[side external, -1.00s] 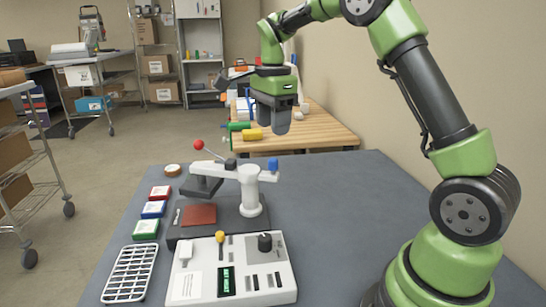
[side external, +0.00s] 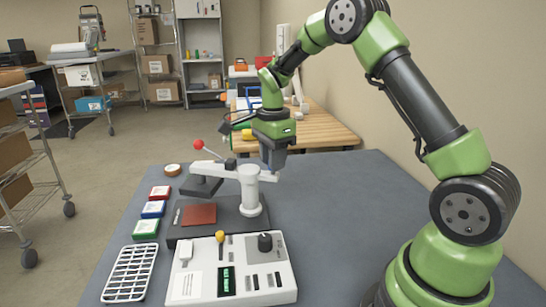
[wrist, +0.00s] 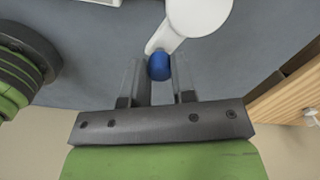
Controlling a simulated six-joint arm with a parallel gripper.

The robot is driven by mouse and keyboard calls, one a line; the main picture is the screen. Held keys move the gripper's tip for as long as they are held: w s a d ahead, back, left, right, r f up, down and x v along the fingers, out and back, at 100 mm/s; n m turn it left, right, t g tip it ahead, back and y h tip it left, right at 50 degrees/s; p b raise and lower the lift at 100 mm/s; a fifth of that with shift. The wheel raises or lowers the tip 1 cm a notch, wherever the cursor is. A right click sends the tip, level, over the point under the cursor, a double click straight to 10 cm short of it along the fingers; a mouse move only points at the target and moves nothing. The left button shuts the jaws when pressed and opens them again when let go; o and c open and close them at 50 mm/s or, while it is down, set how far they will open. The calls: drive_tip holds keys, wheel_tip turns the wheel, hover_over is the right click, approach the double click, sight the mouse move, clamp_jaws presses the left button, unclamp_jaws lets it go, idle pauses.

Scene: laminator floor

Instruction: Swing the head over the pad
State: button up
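The press has a white swing arm (side external: 225,171) on a white post (side external: 250,190). Its dark head (side external: 201,187) hangs at the left end, just behind the red-brown pad (side external: 199,214) on the dark base in the side view. A red-ball lever (side external: 198,145) rises above the head. My gripper (side external: 272,167) points down at the arm's right end. In the wrist view, the blue knob (wrist: 159,68) on that end lies between my fingers, which look open with small gaps. My gripper hides the knob in the side view.
A white control box (side external: 232,270) with a lit display stands in front of the press. Red, blue and green boxes (side external: 153,209), a tape roll (side external: 172,170) and a white rack (side external: 130,274) lie left. The grey table is clear right of the post.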

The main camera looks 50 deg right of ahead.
clamp_jaws()
drive_tip(key=shift+w+d+n, duration=0.35)
drive_tip(key=shift+d+n, duration=0.15)
drive_tip(key=shift+n, duration=0.65)
drive_tip(key=shift+w+d+n, duration=0.3)
drive_tip(key=shift+d+n, duration=0.15)
drive_tip(key=shift+n, duration=0.7)
drive_tip(key=o, duration=0.7)
unclamp_jaws()
drive_tip(key=shift+o, duration=0.2)
wheel_tip(320, 180, up, 10)
